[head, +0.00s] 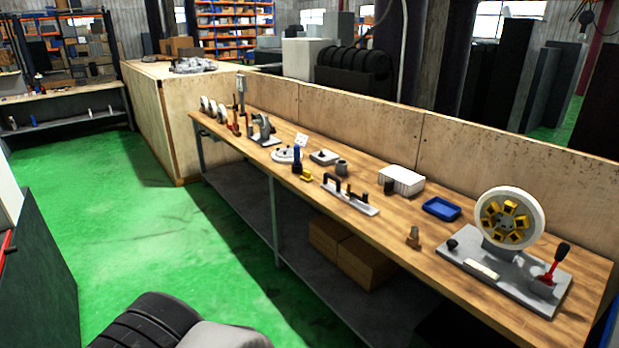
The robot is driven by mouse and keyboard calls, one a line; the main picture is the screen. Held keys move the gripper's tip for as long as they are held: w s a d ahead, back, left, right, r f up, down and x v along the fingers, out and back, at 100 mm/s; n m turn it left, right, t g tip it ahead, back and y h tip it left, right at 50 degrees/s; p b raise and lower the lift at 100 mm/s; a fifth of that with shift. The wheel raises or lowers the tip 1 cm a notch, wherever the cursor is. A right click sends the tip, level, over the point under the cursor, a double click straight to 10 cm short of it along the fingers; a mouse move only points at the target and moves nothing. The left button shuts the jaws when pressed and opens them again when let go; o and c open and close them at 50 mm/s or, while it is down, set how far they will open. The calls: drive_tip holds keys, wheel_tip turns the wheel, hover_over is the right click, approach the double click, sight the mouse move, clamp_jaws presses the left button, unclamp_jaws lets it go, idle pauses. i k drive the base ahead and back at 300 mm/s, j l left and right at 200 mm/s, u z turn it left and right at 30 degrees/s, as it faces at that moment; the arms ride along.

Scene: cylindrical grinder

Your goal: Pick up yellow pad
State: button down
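Several yellow pad-like blocks (491,208) with dark marks sit in a ring inside the white-rimmed wheel (534,206) of a fixture at the right end of the wooden bench. A small yellow piece (306,177) lies on the bench near its front edge, beside a blue upright part (296,160). I cannot tell which of these is the task's yellow pad. My gripper does not show. A black ribbed and grey part at the bottom edge looks like my own arm, well apart from the bench.
The long bench (395,240) holds a blue tray (441,209), a white box (402,180), a plate with a black handle (350,198) and a red-and-black lever (551,270). A wooden panel (370,118) stands behind it. Green floor (150,225) is clear at left.

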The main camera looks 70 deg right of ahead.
sight(307, 175)
drive_tip(key=z, duration=2.25)
drive_tip(key=u, duration=3.75)
drive_tip(key=l+z, duration=0.1)
drive_tip(key=z, duration=3.65)
